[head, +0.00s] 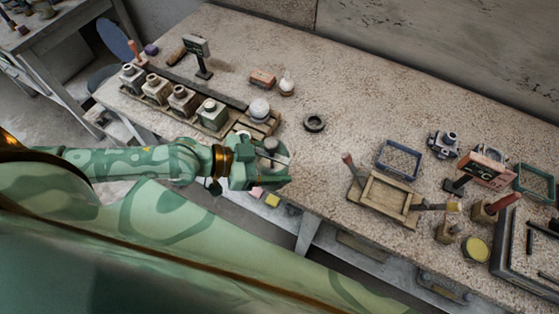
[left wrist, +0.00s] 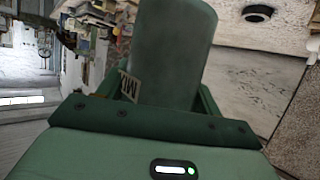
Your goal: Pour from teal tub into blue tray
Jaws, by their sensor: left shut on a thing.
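My left gripper (head: 272,164) is at the front edge of the bench, left of the middle of the head view. It is shut on the teal tub (left wrist: 175,55), a dark teal cylinder that fills the middle of the left wrist view. In the head view, the gripper hides most of the tub, and I cannot tell what is inside it. The blue tray (head: 381,171), a shallow blue-rimmed rectangle, lies on the bench well to the right of my left gripper, apart from it. My right gripper is not in view.
A wooden frame (head: 372,204) lies in front of the blue tray. A black ring (head: 315,123) lies between gripper and tray. Several square jars (head: 212,112) stand in a row at left. A teal-rimmed tray (head: 520,184) and stamps are at right. The middle bench is mostly clear.

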